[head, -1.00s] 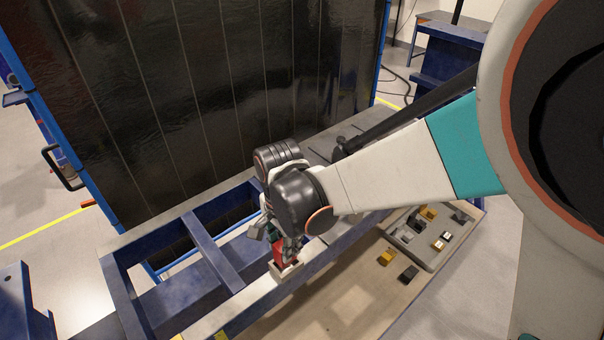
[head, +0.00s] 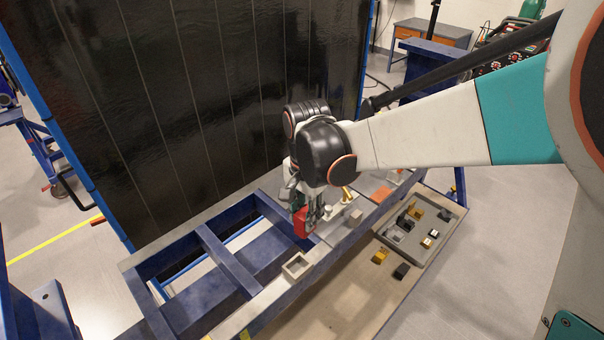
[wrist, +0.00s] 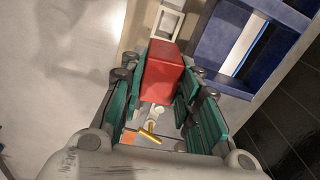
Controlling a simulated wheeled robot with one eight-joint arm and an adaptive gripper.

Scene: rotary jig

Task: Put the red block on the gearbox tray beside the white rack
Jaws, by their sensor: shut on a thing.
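My gripper (head: 308,212) is shut on the red block (head: 301,226) and holds it above the blue frame, near the light metal ledge. In the wrist view the red block (wrist: 163,72) sits between the green finger pads. The small white square rack (head: 297,265) stands on the ledge, open-topped and empty, nearer than the block. The rack also shows at the top of the wrist view (wrist: 167,20). A light plate with pegs and a yellow T-shaped part (wrist: 150,132) lies beyond the block. I cannot tell for sure which surface is the gearbox tray.
A grey tray (head: 448,240) with several small parts lies on the lower wooden board (head: 345,290). A yellow block (head: 380,257) and a black block (head: 402,271) lie beside it. An orange square (head: 380,193) is on the ledge. A tall black panel (head: 190,100) rises behind.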

